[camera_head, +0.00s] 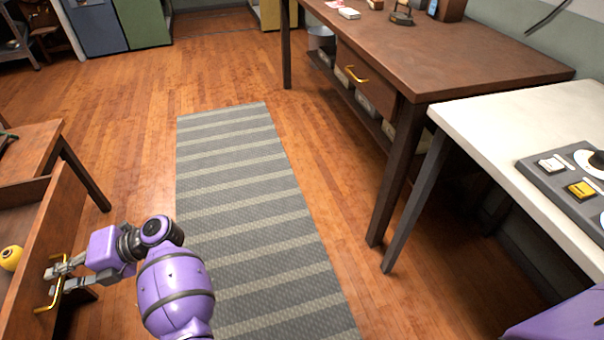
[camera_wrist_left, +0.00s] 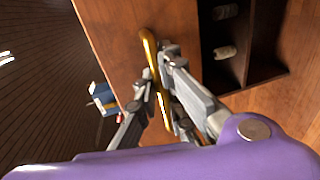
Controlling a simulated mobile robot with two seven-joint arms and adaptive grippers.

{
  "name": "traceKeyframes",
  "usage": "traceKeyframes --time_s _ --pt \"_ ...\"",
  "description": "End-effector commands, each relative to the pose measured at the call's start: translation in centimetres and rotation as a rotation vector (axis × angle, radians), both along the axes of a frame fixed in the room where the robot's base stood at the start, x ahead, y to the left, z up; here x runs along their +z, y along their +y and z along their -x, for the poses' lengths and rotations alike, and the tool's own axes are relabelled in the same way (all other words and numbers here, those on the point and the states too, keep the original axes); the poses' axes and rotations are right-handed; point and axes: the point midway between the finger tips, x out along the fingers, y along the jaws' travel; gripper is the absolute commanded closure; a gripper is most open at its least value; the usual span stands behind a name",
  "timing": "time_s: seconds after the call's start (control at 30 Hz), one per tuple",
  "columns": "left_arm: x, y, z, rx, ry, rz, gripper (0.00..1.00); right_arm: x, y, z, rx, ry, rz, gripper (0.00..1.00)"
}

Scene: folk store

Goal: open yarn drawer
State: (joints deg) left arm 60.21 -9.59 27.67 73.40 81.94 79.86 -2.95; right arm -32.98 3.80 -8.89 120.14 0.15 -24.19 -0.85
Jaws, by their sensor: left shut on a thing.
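The yarn drawer (camera_head: 50,248) is at the lower left of the head view, with its wooden front pulled out from the table and its inside showing. A yellow ball of yarn (camera_head: 11,258) lies inside it. A brass handle (camera_head: 50,297) is on the drawer front, and it also shows in the left wrist view (camera_wrist_left: 149,48). My left gripper (camera_head: 62,277) is shut on this handle, with its fingers on both sides of the bar. The fingers partly hide the handle. My right gripper is not in view.
The wooden table (camera_head: 30,150) holding the drawer stands at the left. A grey striped rug (camera_head: 240,190) lies on the open floor to the right. A brown desk (camera_head: 450,55) and a white table (camera_head: 500,125) with a grey control panel (camera_head: 560,185) stand farther right.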

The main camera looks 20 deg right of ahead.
Motion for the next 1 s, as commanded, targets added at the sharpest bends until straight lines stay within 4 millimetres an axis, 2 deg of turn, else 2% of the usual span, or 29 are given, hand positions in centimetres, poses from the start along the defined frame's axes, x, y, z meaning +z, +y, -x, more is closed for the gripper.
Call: traceKeyframes --time_s 0.23,0.27,0.3,0.53,0.57,0.6,0.67,0.77,1.0 --pt "0.0 0.0 0.0 0.001 0.0 0.0 1.0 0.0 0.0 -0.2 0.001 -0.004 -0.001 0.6" --pt "0.0 0.0 0.0 0.001 0.0 0.0 0.89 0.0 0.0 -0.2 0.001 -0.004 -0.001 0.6" --pt "0.0 0.0 0.0 0.001 0.0 0.0 0.84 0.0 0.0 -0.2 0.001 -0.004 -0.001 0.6" --pt "0.0 0.0 0.0 0.0 0.0 0.0 0.83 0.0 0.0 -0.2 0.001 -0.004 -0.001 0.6" --pt "0.0 0.0 0.0 0.0 0.0 0.0 0.83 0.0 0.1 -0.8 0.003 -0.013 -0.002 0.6" --pt "0.0 0.0 0.0 0.0 0.0 0.0 0.83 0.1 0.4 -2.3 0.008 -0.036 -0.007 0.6" --pt "0.0 -0.2 0.0 0.0 0.0 0.0 0.83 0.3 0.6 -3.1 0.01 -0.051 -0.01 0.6" --pt "0.2 -1.2 0.0 -0.001 0.0 0.001 0.83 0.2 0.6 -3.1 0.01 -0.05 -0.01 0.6" --pt "1.2 -6.0 0.4 -0.003 0.001 0.003 0.83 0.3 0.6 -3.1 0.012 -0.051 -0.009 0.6"
